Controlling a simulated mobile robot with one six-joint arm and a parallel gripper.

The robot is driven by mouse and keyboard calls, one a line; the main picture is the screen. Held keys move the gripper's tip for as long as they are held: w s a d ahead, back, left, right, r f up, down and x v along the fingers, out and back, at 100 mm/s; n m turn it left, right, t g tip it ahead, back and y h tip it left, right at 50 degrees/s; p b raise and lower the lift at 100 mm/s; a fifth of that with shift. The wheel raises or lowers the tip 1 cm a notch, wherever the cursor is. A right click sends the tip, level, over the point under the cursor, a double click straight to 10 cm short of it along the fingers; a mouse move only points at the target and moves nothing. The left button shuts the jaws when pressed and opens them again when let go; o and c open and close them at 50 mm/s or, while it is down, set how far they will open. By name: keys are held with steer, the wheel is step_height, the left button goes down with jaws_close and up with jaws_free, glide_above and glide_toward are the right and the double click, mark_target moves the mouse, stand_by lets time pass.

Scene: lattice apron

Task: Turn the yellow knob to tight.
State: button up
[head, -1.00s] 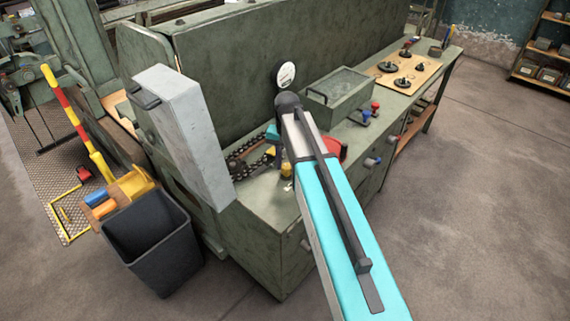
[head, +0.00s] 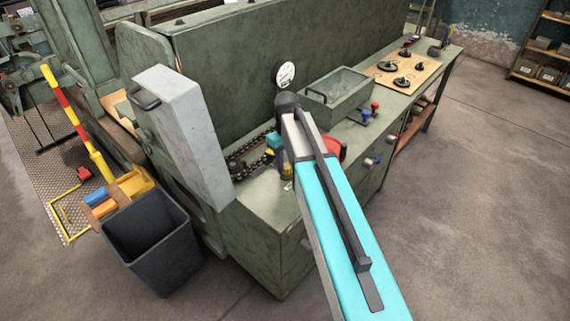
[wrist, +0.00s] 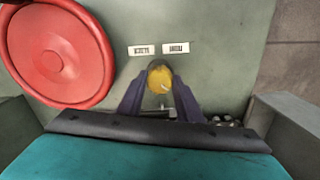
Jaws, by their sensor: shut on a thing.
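The yellow knob (wrist: 158,74) is round and sits on the green bench top in the wrist view, with a small pale mark near its lower right edge. My gripper (wrist: 160,86) has its two dark purple fingers shut on the knob, one on each side. Two small white labels, a left one (wrist: 141,50) and a right one (wrist: 176,48), lie just beyond the knob; their print is too small to read.
A large red round thing (wrist: 58,52) lies left of the knob. On the bench stand a gauge (head: 284,75), a green open box (head: 338,94) and a board with black knobs (head: 404,72). A dark chain (head: 243,166) lies left of my gripper. A black bin (head: 152,243) stands on the floor.

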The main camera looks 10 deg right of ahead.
steer(key=n, duration=0.4)
steer(key=shift+s+f, duration=0.1)
steer(key=shift+s, duration=0.1)
steer(key=n, duration=0.5)
stand_by(0.4)
steer(key=o, duration=1)
steer(key=shift+o, duration=0.2)
steer(key=shift+w, duration=0.1)
steer(key=shift+r, duration=0.3)
